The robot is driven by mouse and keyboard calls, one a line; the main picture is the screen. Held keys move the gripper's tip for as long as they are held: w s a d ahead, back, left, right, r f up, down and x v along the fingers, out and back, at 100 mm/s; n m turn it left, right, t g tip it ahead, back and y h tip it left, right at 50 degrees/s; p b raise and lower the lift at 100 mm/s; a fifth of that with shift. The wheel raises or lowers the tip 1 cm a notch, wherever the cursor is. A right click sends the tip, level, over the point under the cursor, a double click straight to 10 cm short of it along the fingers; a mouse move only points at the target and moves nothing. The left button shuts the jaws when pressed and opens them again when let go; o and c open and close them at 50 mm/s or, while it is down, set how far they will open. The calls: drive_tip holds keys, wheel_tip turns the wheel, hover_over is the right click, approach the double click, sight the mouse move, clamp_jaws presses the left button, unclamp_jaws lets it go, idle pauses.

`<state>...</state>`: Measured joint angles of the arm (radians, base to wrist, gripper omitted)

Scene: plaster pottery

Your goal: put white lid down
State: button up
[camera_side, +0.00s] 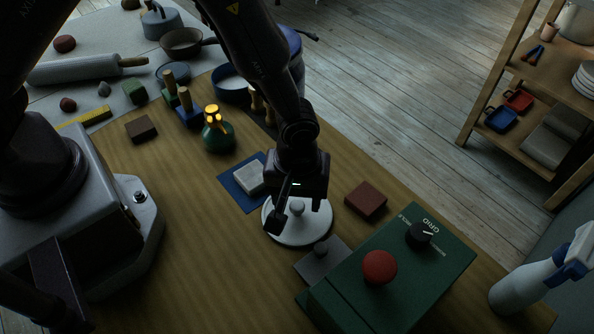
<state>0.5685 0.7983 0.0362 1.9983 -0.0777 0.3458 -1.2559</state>
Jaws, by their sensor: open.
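The white lid (306,229) is a round disc with a small knob on top. It rests on or just above the wooden table, below my gripper (296,215). My gripper points down over the lid with its fingers apart, near the knob. The near finger hides part of the lid's left side. I cannot tell whether the fingers touch the knob.
A dark red block (366,200) and a grey block (322,258) sit close to the lid. A green control box (440,262) with a red button stands at front right. A blue mat (234,190) with a whitish block (249,177) lies behind left. Bare table (190,220) is left.

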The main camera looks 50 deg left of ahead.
sight(297, 205)
drive_tip(key=a+r+m+t, duration=0.1)
drive_tip(key=a+r, duration=0.2)
drive_tip(key=r, duration=0.7)
drive_tip(key=a+r+m, duration=0.1)
drive_tip(key=a+r, duration=0.1)
drive_tip(key=r, duration=0.7)
drive_tip(key=s+a+r+m+t, duration=0.4)
drive_tip(key=s+a+r+m, duration=0.3)
drive_tip(key=s+a+r, duration=0.4)
drive_tip(key=shift+s+a+r+t, duration=0.25)
drive_tip(key=shift+a+r, duration=0.45)
drive_tip(key=shift+a, duration=0.55)
